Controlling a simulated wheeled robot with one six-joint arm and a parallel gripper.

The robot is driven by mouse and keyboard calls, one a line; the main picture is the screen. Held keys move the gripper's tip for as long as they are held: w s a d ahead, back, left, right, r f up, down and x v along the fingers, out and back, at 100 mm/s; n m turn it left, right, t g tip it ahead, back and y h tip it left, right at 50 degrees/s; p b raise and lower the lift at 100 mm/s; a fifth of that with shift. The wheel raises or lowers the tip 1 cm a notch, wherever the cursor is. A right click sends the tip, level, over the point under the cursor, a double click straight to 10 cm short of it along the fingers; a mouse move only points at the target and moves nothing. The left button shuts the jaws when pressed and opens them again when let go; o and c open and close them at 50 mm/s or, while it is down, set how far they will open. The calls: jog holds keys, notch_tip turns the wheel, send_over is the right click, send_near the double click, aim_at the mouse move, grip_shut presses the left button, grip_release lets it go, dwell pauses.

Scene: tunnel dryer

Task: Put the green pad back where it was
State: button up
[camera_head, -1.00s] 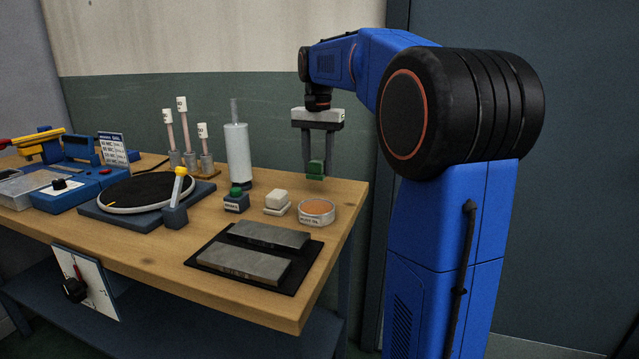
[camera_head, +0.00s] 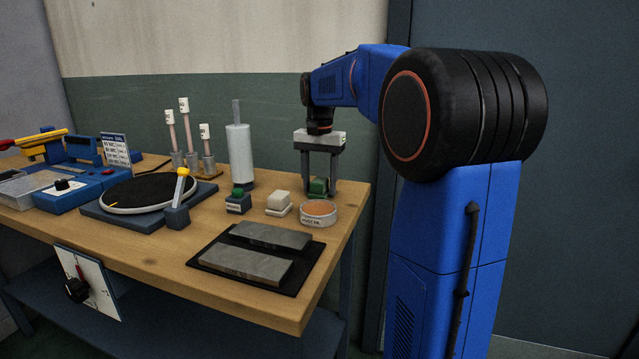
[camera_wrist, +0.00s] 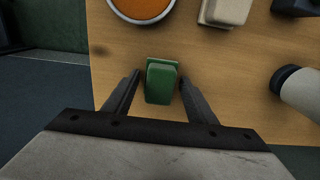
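The green pad (camera_head: 318,187) sits on the wooden table near its back right corner, behind the round dish. In the wrist view the green pad (camera_wrist: 160,82) lies between my fingers, with a narrow strip of table showing on each side of it. My gripper (camera_head: 321,190) points straight down with its fingers around the pad, low at the table top. In the wrist view my gripper (camera_wrist: 160,76) is open, its fingertips apart from the pad's sides. The pad's underside is hidden.
A round dish with orange contents (camera_head: 318,213) stands just in front of the pad. A cream block (camera_head: 279,201) and a dark box with a green top (camera_head: 238,202) stand to the left. Two grey stones on a black mat (camera_head: 205,258) lie nearer. A white cylinder (camera_head: 239,155) stands further back.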

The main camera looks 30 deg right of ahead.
aim_at(320, 180)
jog(key=shift+r, duration=0.1)
notch_tip(320, 180, up, 12)
dwell(0.8)
dwell(0.4)
